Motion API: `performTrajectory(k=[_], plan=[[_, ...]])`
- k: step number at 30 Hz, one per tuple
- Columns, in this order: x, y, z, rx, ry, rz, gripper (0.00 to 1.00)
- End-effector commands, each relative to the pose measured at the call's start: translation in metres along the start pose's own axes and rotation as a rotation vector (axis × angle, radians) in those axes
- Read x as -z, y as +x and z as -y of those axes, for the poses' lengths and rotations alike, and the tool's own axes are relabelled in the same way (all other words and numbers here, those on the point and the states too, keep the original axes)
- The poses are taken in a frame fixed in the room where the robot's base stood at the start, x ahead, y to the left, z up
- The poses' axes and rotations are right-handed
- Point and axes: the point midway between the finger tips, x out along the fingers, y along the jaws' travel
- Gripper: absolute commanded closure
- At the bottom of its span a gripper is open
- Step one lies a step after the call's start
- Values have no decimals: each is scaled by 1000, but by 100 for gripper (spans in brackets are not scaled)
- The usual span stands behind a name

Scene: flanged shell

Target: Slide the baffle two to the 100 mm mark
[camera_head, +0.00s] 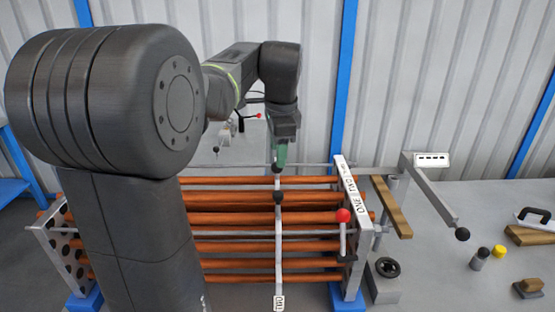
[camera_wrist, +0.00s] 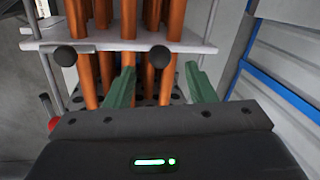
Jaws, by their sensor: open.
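A pale baffle plate (camera_head: 279,252) stands across the orange tubes (camera_head: 235,218), with a small label at its near end that I cannot read. I cannot confirm that it is baffle two. In the wrist view the plate (camera_wrist: 115,45) carries two dark round knobs, a left one (camera_wrist: 65,55) and a right one (camera_wrist: 160,53). My gripper (camera_head: 279,160) is above the far end of the plate, close to a dark knob (camera_head: 278,197). In the wrist view my green fingers (camera_wrist: 163,78) are apart, with the right knob between them in the picture. No 100 mm mark is legible.
A white end plate (camera_head: 350,190) with printed words stands right of the tubes, beside a red-knobbed lever (camera_head: 343,216). A perforated plate (camera_head: 62,255) is at the left end. A grey arm with a black ball (camera_head: 462,234) juts right. Small items, including a yellow-capped one (camera_head: 499,252), lie on the right bench.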

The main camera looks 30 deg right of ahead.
Motion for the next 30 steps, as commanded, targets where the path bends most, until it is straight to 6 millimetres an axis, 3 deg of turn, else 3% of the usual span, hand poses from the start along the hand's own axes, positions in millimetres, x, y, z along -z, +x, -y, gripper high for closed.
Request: performTrajectory(k=[6, 12, 18, 30], plan=[[0, -53, 1, 4, 0, -2, 50], [0, -82, 0, 1, 0, 0, 50], [0, -92, 0, 0, 0, 0, 50], [0, -87, 0, -1, 0, 1, 50]])
